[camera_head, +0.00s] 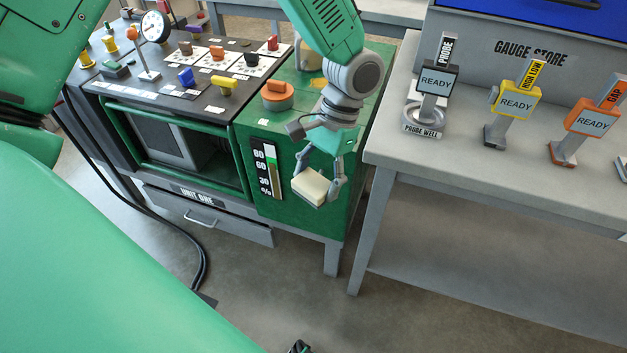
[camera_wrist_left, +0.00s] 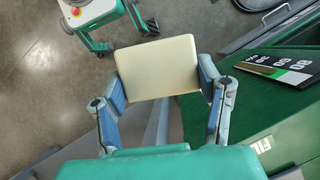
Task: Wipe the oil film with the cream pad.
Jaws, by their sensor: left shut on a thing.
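My left gripper (camera_head: 318,190) is shut on the cream pad (camera_head: 309,187), a pale rectangular block held tilted near the front edge of the green cabinet (camera_head: 305,225). In the left wrist view the pad (camera_wrist_left: 158,68) sits between the two fingers of my left gripper (camera_wrist_left: 162,85), with grey floor behind it. A black gauge strip (camera_head: 266,170) with numbers and a percent sign is on the cabinet front, left of the pad. I cannot make out the oil film or whether the pad touches the cabinet. My right gripper is not recognisable.
Left is a dark control top (camera_head: 180,100) with knobs and a dial gauge (camera_head: 155,27). A black cable (camera_head: 200,255) hangs down to the floor.

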